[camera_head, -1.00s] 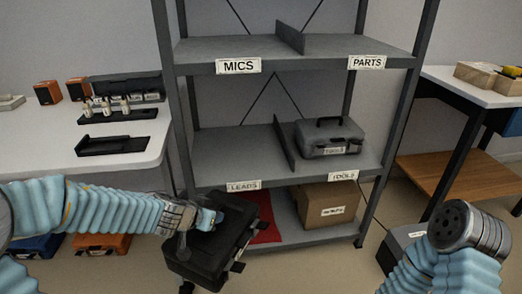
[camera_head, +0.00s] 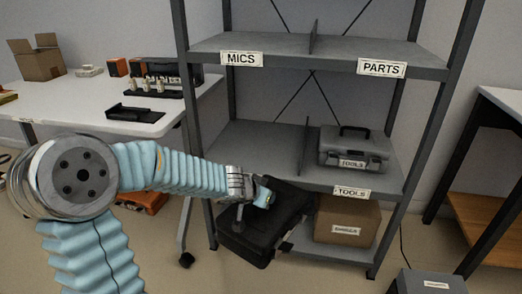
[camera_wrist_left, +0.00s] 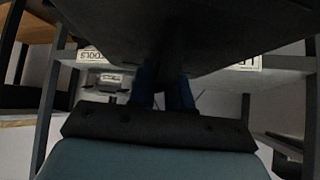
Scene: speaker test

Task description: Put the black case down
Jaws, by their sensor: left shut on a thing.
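The black case (camera_head: 262,228) hangs tilted in front of the lower part of the grey shelf unit. My left gripper (camera_head: 262,197) is shut on it at its upper side. The case hides the LEADS label and part of the bottom shelf. In the left wrist view the case (camera_wrist_left: 205,35) is a dark shape filling the top, with the fingers (camera_wrist_left: 165,95) against it. My right gripper is not in view.
The shelf unit has a middle shelf (camera_head: 240,150) whose left bay is empty. A grey TOOLS case (camera_head: 355,150) fills its right bay. A cardboard box (camera_head: 347,218) sits on the bottom shelf. A white table (camera_head: 60,97) stands left, another table (camera_head: 508,100) right. A grey box (camera_head: 430,282) lies on the floor.

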